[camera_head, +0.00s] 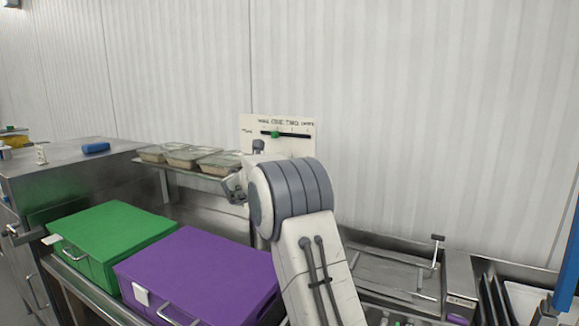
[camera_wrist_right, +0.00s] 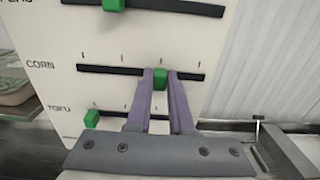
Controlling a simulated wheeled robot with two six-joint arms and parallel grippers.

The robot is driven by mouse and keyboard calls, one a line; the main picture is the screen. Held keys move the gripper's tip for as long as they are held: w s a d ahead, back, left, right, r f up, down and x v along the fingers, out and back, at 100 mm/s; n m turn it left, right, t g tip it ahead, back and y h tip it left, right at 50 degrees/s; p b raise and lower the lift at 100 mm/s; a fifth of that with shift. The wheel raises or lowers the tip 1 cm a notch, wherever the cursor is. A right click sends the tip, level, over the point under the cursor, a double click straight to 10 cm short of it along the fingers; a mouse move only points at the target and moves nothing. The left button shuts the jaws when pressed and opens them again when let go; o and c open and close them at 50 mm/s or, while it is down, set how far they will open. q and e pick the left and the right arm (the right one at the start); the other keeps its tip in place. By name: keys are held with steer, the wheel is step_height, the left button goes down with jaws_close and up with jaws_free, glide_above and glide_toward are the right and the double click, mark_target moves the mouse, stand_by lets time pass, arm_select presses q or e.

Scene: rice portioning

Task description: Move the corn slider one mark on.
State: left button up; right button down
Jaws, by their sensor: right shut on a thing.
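A pale board (camera_head: 292,147) with slotted sliders stands against the wall in the head view. In the right wrist view, the row labelled CORN has a dark slot (camera_wrist_right: 105,70) with several marks above it. The green corn knob (camera_wrist_right: 161,79) sits at about the third mark from the left. My right gripper (camera_wrist_right: 159,85) is shut on this knob, with a purple finger on each side. In the head view, my right arm hides the lower part of the board. My left gripper is not in view.
A purple box (camera_head: 200,270) and a green box (camera_head: 112,235) stand at the front left. Filled trays (camera_head: 187,157) rest on a shelf left of the board.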

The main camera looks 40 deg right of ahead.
steer(key=c, duration=0.8)
jaws_free()
steer(key=b+v, duration=0.3)
steer(key=v, duration=0.7)
steer(key=shift+a+b, duration=0.2)
steer(key=shift+b, duration=0.1)
steer(key=shift+s, duration=0.1)
